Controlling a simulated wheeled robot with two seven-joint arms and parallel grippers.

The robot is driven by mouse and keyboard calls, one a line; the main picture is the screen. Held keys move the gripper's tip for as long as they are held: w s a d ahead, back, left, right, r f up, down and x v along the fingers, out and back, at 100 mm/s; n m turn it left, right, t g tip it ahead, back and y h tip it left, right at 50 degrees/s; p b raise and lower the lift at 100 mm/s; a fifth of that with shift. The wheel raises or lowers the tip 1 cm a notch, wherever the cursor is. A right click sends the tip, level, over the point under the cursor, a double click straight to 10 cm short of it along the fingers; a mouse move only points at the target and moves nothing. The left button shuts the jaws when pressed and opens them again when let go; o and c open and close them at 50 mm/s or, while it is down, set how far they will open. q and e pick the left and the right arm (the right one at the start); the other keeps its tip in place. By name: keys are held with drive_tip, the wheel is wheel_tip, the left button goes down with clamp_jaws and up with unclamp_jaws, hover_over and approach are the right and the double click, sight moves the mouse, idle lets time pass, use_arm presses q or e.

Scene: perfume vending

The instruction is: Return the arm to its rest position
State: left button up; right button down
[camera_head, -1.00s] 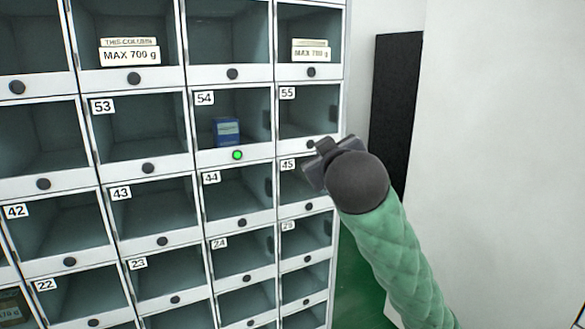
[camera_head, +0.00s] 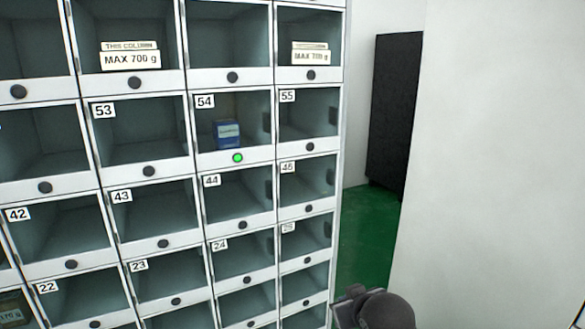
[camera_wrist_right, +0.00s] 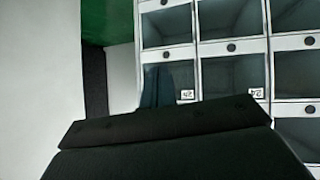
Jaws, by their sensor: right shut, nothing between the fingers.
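My right gripper (camera_head: 350,307) shows at the bottom edge of the head view, right of the locker wall. It is shut and empty. The rest of that arm is below the picture. In the right wrist view a dark part of the gripper (camera_wrist_right: 170,128) fills the lower middle, with the lockers behind it. My left gripper is not in view. A small blue box (camera_head: 228,135) stands in compartment 54, well away from the right gripper.
The locker wall (camera_head: 198,171) of numbered compartments fills the left and middle. A green light (camera_head: 237,158) glows under compartment 54. A dark panel (camera_head: 394,110) and a white wall (camera_head: 495,140) stand at the right. Green floor (camera_head: 367,235) shows between them and the lockers.

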drive_tip(key=s+d+f+m+g, duration=0.1)
drive_tip(key=s+f+g, duration=0.1)
drive_tip(key=s+f, duration=0.6)
drive_tip(key=s+d+f+m+g, duration=0.15)
drive_tip(key=s+f, duration=0.35)
drive_tip(key=f, duration=0.5)
drive_tip(key=s+f+g, duration=0.2)
drive_tip(key=s+f, duration=0.3)
drive_tip(key=s, duration=0.4)
drive_tip(key=s+f+g+p, duration=0.1)
drive_tip(key=s+f+g, duration=0.2)
drive_tip(key=s+f, duration=0.3)
drive_tip(key=s, duration=0.3)
drive_tip(key=shift+s+a+f, duration=0.15)
drive_tip(key=shift+a+f, duration=0.15)
drive_tip(key=shift+a, duration=0.1)
drive_tip(key=shift+n, duration=0.25)
